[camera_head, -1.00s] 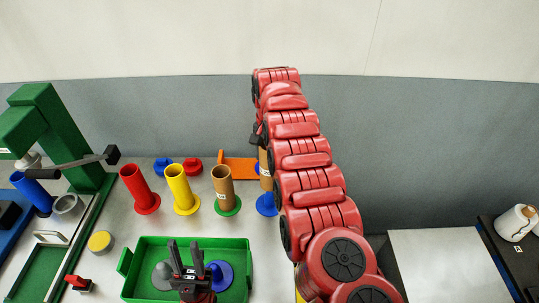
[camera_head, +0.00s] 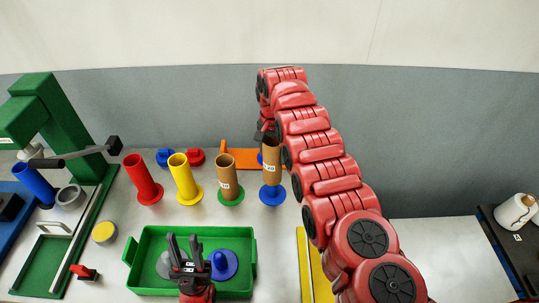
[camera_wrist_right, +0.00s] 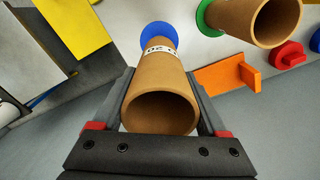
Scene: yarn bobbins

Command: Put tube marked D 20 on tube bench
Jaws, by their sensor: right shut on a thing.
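A brown tube (camera_head: 271,168) stands upright at the blue disc (camera_head: 272,195) at the right end of the tube row. Its label is partly legible, with a D showing in the right wrist view (camera_wrist_right: 158,75). My right gripper (camera_head: 266,136) is shut on this tube near its upper end, with one finger on each side in the wrist view. I cannot tell whether its lower end rests fully on the blue disc. Another labelled brown tube (camera_head: 226,176) stands on a green disc (camera_head: 231,197). My left gripper (camera_head: 182,246) is open and empty above the green tray.
A red tube (camera_head: 141,178) and a yellow tube (camera_head: 180,177) stand further left. A green tray (camera_head: 150,240) holds a grey and a blue disc. An orange bracket (camera_head: 240,158) is behind the tubes. A green press (camera_head: 70,125) stands at left; a yellow panel (camera_head: 313,265) lies at front.

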